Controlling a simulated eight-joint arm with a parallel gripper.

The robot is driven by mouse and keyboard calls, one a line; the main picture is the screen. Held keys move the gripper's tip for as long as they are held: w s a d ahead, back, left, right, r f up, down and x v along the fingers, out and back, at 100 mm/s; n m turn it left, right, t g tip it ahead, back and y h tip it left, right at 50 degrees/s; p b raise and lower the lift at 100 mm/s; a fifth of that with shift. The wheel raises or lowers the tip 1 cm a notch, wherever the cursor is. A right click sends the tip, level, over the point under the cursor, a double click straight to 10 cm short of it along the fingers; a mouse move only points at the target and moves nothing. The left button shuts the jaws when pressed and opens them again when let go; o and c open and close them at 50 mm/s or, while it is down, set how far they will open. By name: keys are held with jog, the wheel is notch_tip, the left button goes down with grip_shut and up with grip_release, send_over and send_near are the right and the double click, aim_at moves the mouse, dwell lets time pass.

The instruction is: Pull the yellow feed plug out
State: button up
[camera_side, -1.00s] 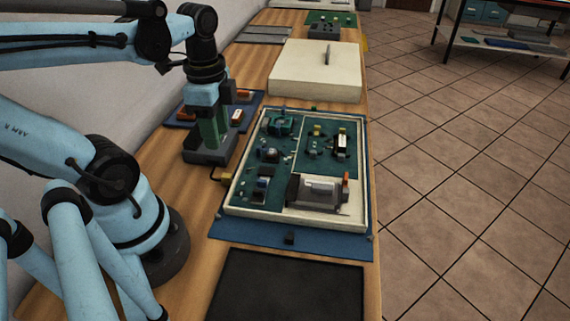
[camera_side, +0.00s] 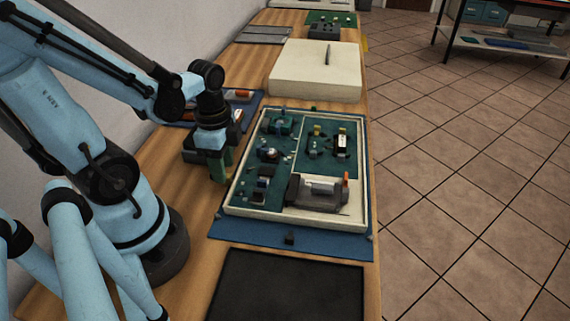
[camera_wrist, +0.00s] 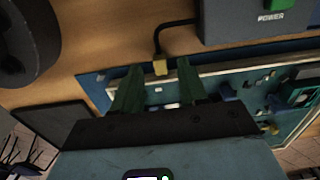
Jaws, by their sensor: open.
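The yellow feed plug (camera_wrist: 160,67) is at the edge of the cream-framed board unit (camera_wrist: 210,70) in the wrist view. A black cable (camera_wrist: 158,38) runs from it to the grey power box (camera_wrist: 245,25). My gripper (camera_wrist: 160,64) is open, with its green fingertips on either side of the plug and a visible gap to each. In the side view my gripper (camera_side: 219,168) points down at the left edge of the board unit (camera_side: 300,224) and hides the plug. I cannot tell whether the fingertips are level with the plug.
The board unit lies on a blue mat (camera_side: 262,242) and carries green circuit boards (camera_side: 312,160) and a grey metal module (camera_side: 318,192). A cream lid (camera_side: 315,75) lies behind it. A black pad (camera_side: 285,290) lies in front. The power box (camera_side: 195,155) stands close behind my gripper.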

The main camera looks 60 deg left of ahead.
jog(key=shift+f, duration=1.3)
grip_shut()
